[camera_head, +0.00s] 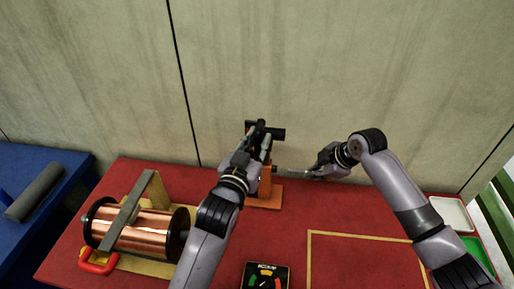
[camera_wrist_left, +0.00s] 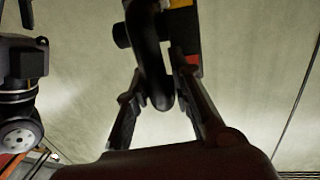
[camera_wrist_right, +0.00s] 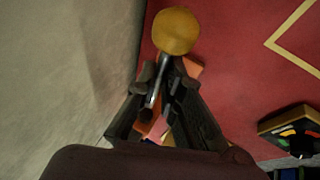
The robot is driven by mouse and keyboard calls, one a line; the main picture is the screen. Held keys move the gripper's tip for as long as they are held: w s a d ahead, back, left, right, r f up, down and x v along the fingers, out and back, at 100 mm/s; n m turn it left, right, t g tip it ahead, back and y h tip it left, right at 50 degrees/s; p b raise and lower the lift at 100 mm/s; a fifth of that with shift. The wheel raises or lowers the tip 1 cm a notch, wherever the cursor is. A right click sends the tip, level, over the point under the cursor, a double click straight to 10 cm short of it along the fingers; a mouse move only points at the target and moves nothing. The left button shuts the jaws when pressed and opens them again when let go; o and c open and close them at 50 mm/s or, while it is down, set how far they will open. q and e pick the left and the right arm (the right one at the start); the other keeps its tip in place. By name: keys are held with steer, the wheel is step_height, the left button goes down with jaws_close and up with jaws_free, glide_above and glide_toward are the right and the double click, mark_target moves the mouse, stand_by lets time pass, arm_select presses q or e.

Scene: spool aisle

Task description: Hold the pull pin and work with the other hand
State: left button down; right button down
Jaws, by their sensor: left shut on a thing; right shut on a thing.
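An orange stand (camera_head: 264,202) stands near the back of the red table, with a dark cylindrical part (camera_head: 270,132) at its top. My left gripper (camera_head: 262,148) is at the upper part of this stand. In the left wrist view its fingers close on a black curved, loop-like part (camera_wrist_left: 153,62), which may be the pull pin's handle. My right gripper (camera_head: 316,171) is right of the stand, shut on a thin grey metal piece (camera_wrist_right: 164,72). A round yellow part (camera_wrist_right: 176,31) shows beyond its fingertips. The left hand and arm hide part of the stand.
A copper wire spool (camera_head: 150,233) with black flanges sits at the table's left, with a grey bar across it and a red handle (camera_head: 98,263). A black box with a coloured dial (camera_head: 265,276) is at the front. A yellow-outlined area at the right is clear.

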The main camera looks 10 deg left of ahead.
arm_select(q)
steer(key=c, duration=1.8)
jaws_free()
steer(key=shift+d+r, duration=0.1)
steer(key=shift+r, duration=0.2)
arm_select(e)
steer(key=shift+w+d, duration=0.1)
steer(key=shift+d, duration=0.1)
arm_select(q)
steer(key=o, duration=0.3)
steer(key=shift+d, duration=0.1)
arm_select(e)
steer(key=shift+d, duration=0.1)
arm_select(q)
steer(key=shift+f, duration=0.1)
steer(key=shift+s+a+f, duration=0.15)
steer(key=shift+s+a, duration=0.1)
steer(key=shift+s, duration=0.3)
steer(key=s, duration=0.3)
steer(key=s+a, duration=0.1)
steer(key=s, duration=0.3)
steer(key=s+a, duration=0.1)
steer(key=s, duration=0.2)
steer(key=shift+s, duration=0.35)
